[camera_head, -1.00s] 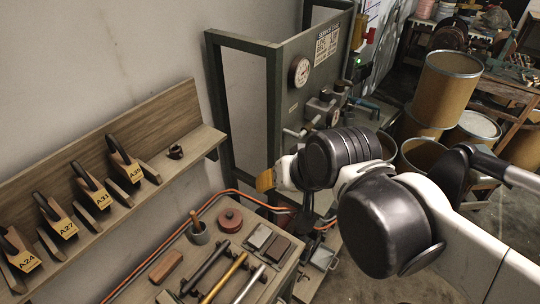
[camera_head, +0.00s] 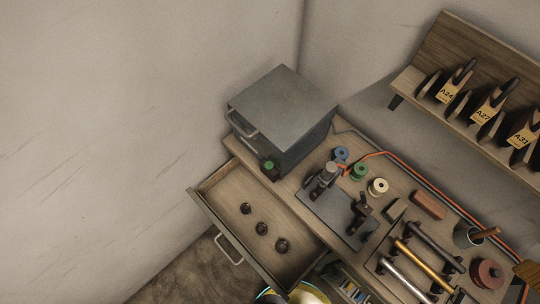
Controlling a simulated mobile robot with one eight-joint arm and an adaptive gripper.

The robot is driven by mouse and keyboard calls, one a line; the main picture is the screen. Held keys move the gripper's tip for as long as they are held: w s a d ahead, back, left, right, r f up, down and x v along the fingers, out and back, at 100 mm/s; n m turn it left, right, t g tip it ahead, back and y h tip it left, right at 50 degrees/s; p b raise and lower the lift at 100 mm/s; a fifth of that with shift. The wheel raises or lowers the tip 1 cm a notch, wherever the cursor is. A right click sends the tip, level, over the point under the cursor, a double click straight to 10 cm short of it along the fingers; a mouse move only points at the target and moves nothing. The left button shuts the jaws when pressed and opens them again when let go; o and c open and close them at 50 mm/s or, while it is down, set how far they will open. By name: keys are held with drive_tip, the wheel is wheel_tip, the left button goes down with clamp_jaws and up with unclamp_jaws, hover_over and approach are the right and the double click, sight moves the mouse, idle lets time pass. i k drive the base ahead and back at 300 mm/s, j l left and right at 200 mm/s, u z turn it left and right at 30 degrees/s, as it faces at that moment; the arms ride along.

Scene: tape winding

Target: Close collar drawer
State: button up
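The collar drawer (camera_head: 212,212) is a wooden drawer pulled well out from the left part of the bench. Its inside shows, with three small dark collars (camera_head: 262,228) lying in a row on its floor. A metal bar handle (camera_head: 228,250) is on its outer front.
A grey metal box (camera_head: 285,105) stands on the bench behind the drawer. A dark plate with a clamp fixture (camera_head: 325,180), coloured spools (camera_head: 360,172), rods (camera_head: 430,262) and a red-brown round container (camera_head: 487,273) lie to the right. Open floor (camera_head: 180,272) is left of the drawer.

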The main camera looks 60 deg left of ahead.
sight(220, 197)
drive_tip(key=u, duration=3.1)
drive_tip(key=k+l+z, duration=0.2)
drive_tip(key=k+l, duration=0.25)
drive_tip(key=k, duration=0.1)
